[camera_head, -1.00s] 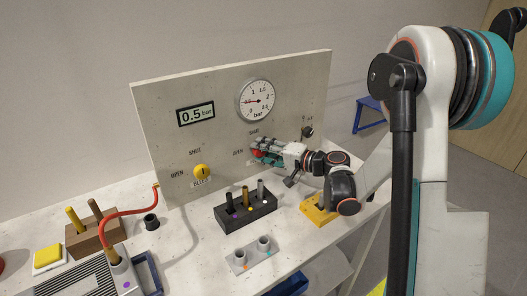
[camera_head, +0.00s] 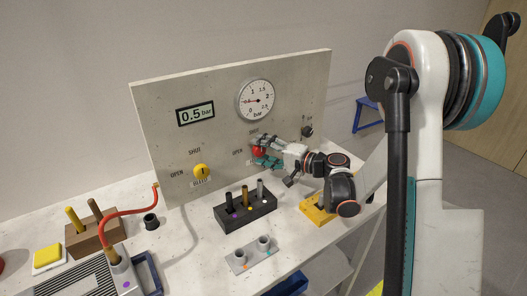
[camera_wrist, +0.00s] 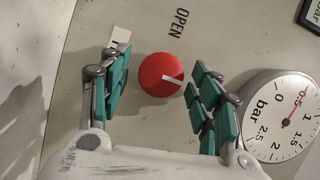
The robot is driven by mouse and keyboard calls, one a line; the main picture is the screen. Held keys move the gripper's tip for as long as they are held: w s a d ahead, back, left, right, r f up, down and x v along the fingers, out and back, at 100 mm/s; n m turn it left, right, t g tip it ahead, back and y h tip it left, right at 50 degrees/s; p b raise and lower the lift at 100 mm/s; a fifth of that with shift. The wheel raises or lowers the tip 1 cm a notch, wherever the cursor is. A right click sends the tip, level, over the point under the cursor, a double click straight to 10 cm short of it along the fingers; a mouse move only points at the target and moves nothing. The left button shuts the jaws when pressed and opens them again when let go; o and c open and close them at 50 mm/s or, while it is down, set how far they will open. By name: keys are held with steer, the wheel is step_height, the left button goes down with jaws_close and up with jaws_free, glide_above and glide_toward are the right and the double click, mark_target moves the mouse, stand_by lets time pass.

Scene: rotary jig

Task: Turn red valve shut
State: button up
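The red valve (camera_head: 258,152) is a round knob on the upright panel, below the gauge. In the wrist view the red valve (camera_wrist: 158,84) bears a white mark that points right and slightly down, toward the gauge side. My gripper (camera_wrist: 160,92) is open, with one teal finger on each side of the knob. A gap shows on the left; the right finger is very close, and I cannot tell whether it touches. The OPEN label (camera_wrist: 180,23) is above the knob in the wrist view. In the head view my gripper (camera_head: 265,153) partly covers the valve.
The gauge (camera_head: 256,100) needle is near 0.5, and the display (camera_head: 196,113) reads 0.5 bar. A yellow knob (camera_head: 201,172) and a black knob (camera_head: 307,131) are on the panel. A black block (camera_head: 246,212) with pegs and a yellow block (camera_head: 318,212) stand on the bench below.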

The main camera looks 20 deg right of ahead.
steer(key=v, duration=1.2)
stand_by(0.4)
